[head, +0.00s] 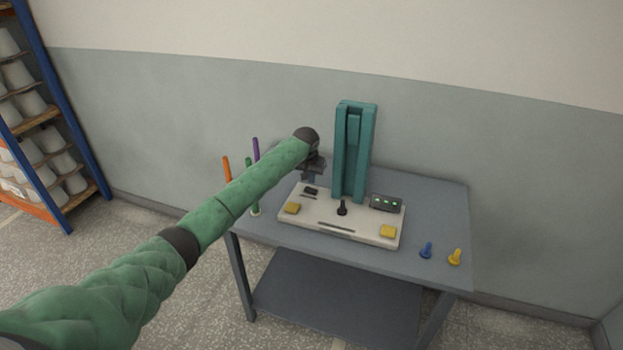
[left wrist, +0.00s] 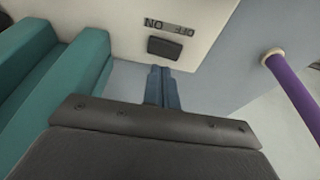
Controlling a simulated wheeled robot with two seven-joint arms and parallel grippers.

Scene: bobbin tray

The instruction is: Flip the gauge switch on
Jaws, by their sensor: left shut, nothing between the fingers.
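The gauge stands on a table; it has a pale base plate (head: 330,216) and a teal upright (head: 351,150). A small black switch (head: 311,190) sits at the back left of the plate. In the left wrist view the switch (left wrist: 165,48) is a dark rounded block beside an upside-down ON/OFF label (left wrist: 169,27). I cannot tell which way it is set. My left gripper (head: 311,180) is shut and empty, just behind the switch. Its fingertips (left wrist: 163,70) point at the switch, with a small gap showing in the wrist view. My right gripper is not in view.
The plate also carries a black knob (head: 342,208), yellow pads (head: 388,231) and a box with green lights (head: 386,203). Coloured rods, one purple (head: 256,149), stand at the left. A bobbin shelf (head: 48,110) is far left.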

